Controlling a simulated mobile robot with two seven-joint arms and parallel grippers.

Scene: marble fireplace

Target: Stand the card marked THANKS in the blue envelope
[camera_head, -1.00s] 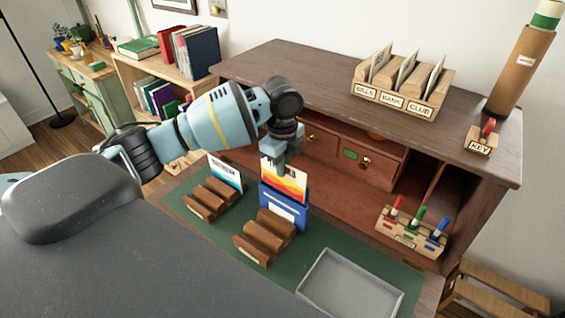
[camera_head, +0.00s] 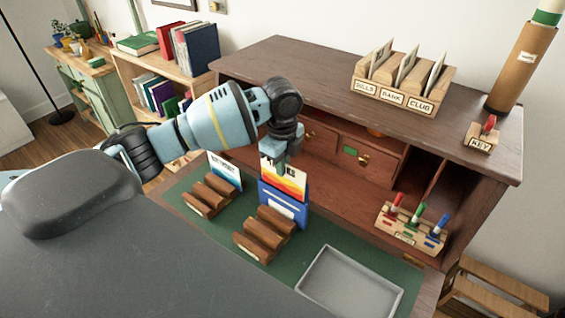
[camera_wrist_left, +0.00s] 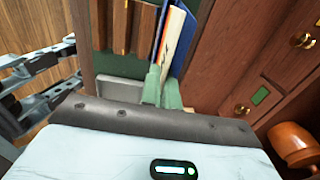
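My left gripper (camera_head: 275,157) is at the card's top edge.
Wooden racks (camera_head: 265,235) stand on the mat, with a blue-and-white card (camera_head: 224,171) behind the left one. A grey tray (camera_head: 350,285) lies at the front right. A pen holder (camera_head: 410,229) and the desk's drawers (camera_head: 366,165) are to the right.

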